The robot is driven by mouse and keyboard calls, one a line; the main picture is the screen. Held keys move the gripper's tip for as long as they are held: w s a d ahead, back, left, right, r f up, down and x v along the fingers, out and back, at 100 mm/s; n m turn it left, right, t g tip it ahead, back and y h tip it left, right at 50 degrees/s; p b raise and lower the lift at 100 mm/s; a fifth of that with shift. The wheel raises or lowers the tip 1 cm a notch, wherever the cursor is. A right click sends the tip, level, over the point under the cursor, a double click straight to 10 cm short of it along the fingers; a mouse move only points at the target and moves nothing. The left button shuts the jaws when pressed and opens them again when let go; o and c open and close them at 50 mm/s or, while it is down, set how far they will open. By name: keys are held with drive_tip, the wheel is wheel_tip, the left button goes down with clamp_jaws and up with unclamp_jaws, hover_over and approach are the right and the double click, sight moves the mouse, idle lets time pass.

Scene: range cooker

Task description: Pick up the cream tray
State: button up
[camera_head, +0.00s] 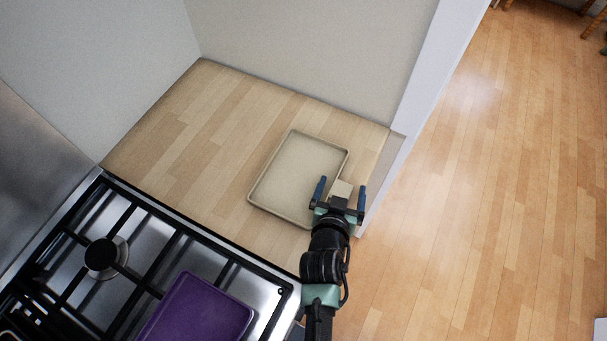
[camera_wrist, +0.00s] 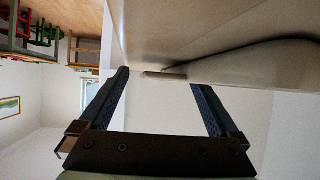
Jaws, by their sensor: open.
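The cream tray (camera_head: 298,172) is a shallow rectangle with a raised rim, lying flat on the wooden counter. My gripper (camera_head: 342,184) is open at the tray's right side, near its lower right corner, which my gripper and arm partly hide. In the wrist view, the open fingers (camera_wrist: 160,78) point toward a pale curved surface (camera_wrist: 255,60), which looks like the tray's side. I cannot tell whether a finger touches the tray or block.
The wooden counter (camera_head: 190,130) is clear left of the tray. Walls stand behind and left of it. A gas hob (camera_head: 205,250) with black grates is at lower left, with a purple tray (camera_head: 200,312) on it. The wooden floor (camera_head: 480,180) is open at right.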

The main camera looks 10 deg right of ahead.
clamp_jaws()
idle(0.5)
drive_tip(key=shift+r, duration=0.1)
